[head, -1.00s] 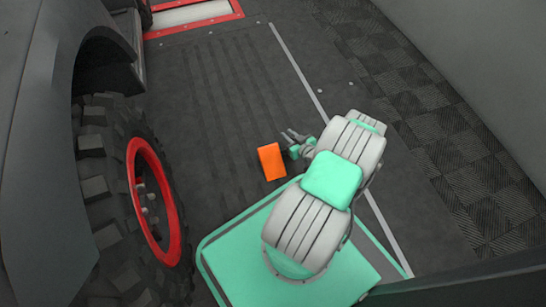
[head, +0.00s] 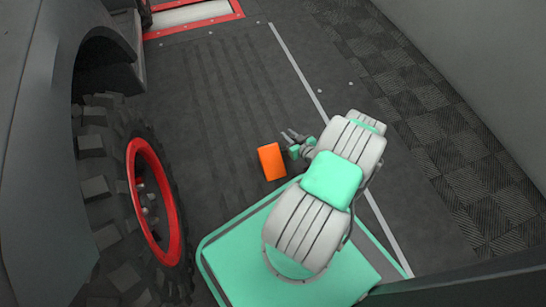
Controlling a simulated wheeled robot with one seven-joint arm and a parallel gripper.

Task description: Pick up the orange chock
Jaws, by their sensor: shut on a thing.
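The orange chock (head: 271,161) is a bright orange block seen from above in the head view, left of my arm and close to the front edge of my green base. My gripper (head: 291,137) is small in the picture, at the chock's upper right. It is shut on the chock. The exact contact between the fingers and the chock is too small to make out. Whether the chock touches the floor cannot be told from this angle.
A large black tyre with a red rim (head: 159,202) stands on the left under a dark vehicle body (head: 38,140). A red-framed opening (head: 195,15) is at the top. Dark floor (head: 215,110) lies clear between tyre and chock. A grey wall (head: 480,70) is on the right.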

